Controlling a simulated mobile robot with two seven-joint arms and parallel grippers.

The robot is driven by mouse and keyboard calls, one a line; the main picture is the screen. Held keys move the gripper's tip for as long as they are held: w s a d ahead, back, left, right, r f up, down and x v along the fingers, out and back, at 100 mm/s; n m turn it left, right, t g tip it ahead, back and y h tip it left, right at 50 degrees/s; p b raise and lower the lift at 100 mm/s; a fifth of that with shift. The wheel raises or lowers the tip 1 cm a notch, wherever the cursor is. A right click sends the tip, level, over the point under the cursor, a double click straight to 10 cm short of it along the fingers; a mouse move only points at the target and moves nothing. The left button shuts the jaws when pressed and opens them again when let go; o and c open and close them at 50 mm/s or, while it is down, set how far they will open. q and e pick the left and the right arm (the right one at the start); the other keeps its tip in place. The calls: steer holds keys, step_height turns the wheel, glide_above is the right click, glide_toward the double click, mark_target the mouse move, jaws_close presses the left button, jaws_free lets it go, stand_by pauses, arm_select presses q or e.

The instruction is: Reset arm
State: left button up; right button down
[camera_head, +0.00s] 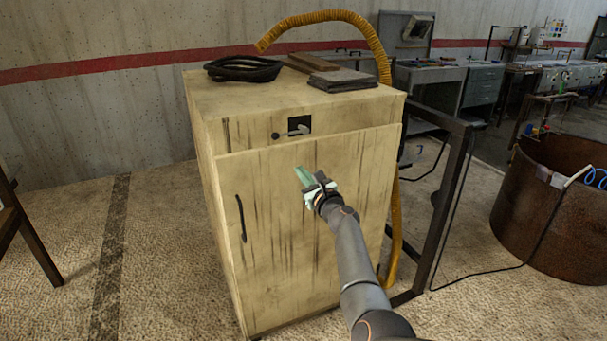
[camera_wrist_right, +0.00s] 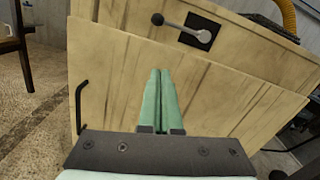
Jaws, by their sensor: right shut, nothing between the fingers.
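My right gripper (camera_head: 302,176) is in front of the upper part of a pale wooden cabinet door. Its green fingers are pressed together with nothing between them, as the right wrist view (camera_wrist_right: 158,100) also shows. My right arm reaches in from the bottom of the head view. My left gripper is not in view.
The wooden cabinet (camera_head: 290,230) has a black door handle (camera_head: 240,218) and a lever latch (camera_head: 298,127) on a black plate. Black cable and flat boards (camera_head: 342,80) lie on top. A yellow hose (camera_head: 340,15) arches behind. A rusty drum (camera_head: 555,210) stands right. Floor at left is mostly clear.

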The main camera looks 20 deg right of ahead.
steer(key=s+d+f+n+g+h+p, duration=0.15)
steer(key=s+f+n+g, duration=0.45)
steer(key=s+f+n, duration=1.55)
steer(key=s+a+f+n+g, duration=0.1)
steer(key=s+a+f+n, duration=0.1)
steer(key=s, duration=0.7)
steer(key=s+a+f+n+g+y+p, duration=0.1)
steer(key=s+a+f+n, duration=0.2)
steer(key=s, duration=0.6)
steer(key=s+a+f+n+g+y, duration=0.1)
steer(key=s+a+f+n, duration=0.1)
steer(key=s+a+n, duration=0.4)
steer(key=s+n, duration=0.2)
steer(key=s, duration=0.1)
steer(key=shift+s+a+f, duration=0.2)
steer(key=shift+s+f, duration=0.05)
steer(key=shift+f, duration=0.1)
